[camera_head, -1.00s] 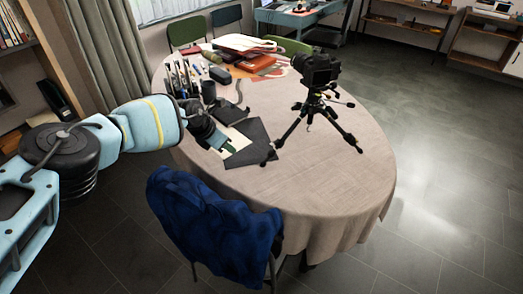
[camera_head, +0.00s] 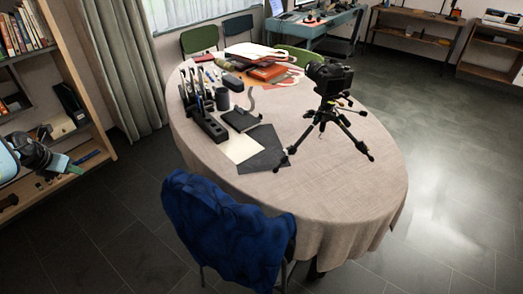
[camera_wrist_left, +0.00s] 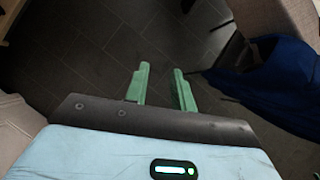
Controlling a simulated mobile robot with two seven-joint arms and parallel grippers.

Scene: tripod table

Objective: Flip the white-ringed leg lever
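A black camera (camera_head: 330,77) sits on a small black tripod (camera_head: 322,122), which stands upright with its legs spread on the round table (camera_head: 340,185). Small levers show on the tripod, but they are too small to tell which has a white ring or how it is set. My left gripper (camera_head: 72,167) is at the far left, off the table and well apart from the tripod. In the left wrist view its two green fingers (camera_wrist_left: 160,72) are apart with nothing between them, above the floor. My right gripper is not in view.
A chair with a blue jacket (camera_head: 225,235) stands at the table's near left edge. A bookshelf (camera_head: 75,95) is at the left. The table's right front is clear.

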